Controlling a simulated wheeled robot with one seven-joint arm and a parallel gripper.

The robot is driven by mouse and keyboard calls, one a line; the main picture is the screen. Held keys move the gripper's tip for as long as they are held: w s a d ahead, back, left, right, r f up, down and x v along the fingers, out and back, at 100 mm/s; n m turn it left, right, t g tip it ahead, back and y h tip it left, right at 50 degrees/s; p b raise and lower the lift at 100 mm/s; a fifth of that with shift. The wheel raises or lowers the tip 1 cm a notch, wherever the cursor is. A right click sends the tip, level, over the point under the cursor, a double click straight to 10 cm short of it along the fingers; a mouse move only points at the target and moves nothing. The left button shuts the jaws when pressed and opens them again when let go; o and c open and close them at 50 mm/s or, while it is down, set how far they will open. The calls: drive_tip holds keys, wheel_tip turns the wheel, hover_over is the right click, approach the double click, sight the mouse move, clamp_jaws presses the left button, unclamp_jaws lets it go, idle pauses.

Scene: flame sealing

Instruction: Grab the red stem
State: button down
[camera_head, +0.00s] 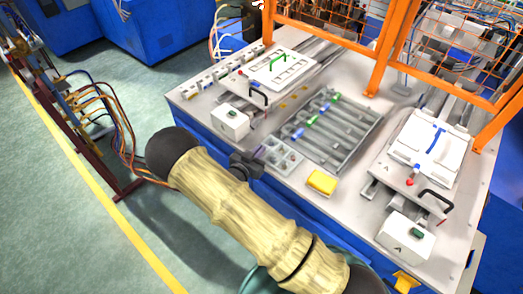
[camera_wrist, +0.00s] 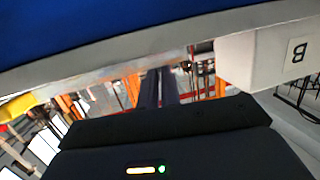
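No red stem can be made out for certain. A small red knob (camera_head: 410,182) shows on the right fixture plate, and a tiny red spot (camera_head: 240,72) shows on the left fixture plate. Both are too small to identify. In the head view my arm reaches up from the bottom toward the left, beside the table's front edge, and my gripper's fingers cannot be made out there. In the wrist view the dark body of my gripper fills the bottom. Narrow dark parts (camera_wrist: 160,88) stick out beyond it, perhaps its fingers. Nothing is seen held.
The white table (camera_head: 340,205) holds a grey rack (camera_head: 335,130) of rods, a small parts tray (camera_head: 279,155), a yellow block (camera_head: 321,182) and white button boxes (camera_head: 230,122) (camera_head: 405,237). An orange frame (camera_head: 380,60) stands behind. A box marked B (camera_wrist: 270,55) is close in the wrist view.

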drive_tip(key=shift+f, duration=0.1)
wheel_tip(320, 180, up, 10)
drive_tip(key=b, duration=0.2)
drive_tip(key=shift+b, duration=0.4)
